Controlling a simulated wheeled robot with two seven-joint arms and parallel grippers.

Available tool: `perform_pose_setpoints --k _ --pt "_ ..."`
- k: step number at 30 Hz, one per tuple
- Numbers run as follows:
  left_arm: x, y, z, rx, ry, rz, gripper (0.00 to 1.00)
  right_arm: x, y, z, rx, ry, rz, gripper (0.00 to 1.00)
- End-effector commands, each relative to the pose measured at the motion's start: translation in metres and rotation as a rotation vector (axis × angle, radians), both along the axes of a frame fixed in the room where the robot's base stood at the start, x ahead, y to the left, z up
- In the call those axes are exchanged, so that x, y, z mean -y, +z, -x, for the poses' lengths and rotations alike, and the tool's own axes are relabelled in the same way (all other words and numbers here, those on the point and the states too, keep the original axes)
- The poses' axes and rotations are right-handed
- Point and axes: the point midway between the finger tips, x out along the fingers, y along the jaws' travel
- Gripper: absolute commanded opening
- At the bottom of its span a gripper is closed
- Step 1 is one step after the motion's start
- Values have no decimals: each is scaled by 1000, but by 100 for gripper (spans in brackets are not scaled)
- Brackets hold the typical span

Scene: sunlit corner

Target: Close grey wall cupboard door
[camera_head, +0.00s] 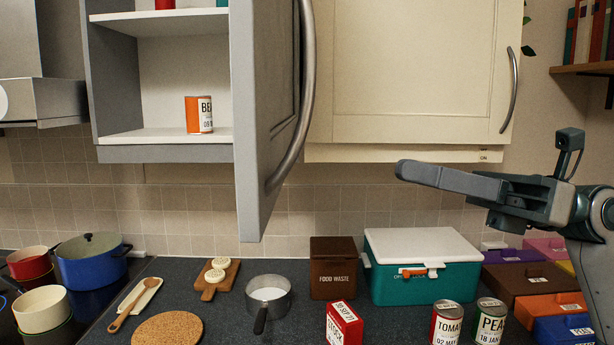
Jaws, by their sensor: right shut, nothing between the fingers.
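The grey wall cupboard (112,85) hangs at the upper left, with its white inside and shelves showing. Its grey door (262,110) stands open, swung out toward me and seen nearly edge-on. A long curved metal handle (306,95) runs down the door's outer face, on the right side. My right gripper (402,170) reaches in from the right, its fingers together and pointing left. In the picture it lies to the right of the door and below the cream cupboard, apart from the door and handle. It holds nothing. My left gripper is not in view.
An orange can (199,115) stands inside the grey cupboard. A closed cream cupboard (410,70) hangs to its right.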

Motion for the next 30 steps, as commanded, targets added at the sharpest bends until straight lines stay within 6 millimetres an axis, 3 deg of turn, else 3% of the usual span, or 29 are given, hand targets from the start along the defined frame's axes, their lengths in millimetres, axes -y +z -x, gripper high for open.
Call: perform_pose_setpoints --k 3,9,23,30 --pt "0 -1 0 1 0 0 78 1 2 10 111 -38 133 0" --pt "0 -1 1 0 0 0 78 4 0 15 176 -68 225 0" --pt "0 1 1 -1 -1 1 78 2 1 14 176 -68 227 0" --pt "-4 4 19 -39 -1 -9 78 -11 2 14 175 -66 226 0"
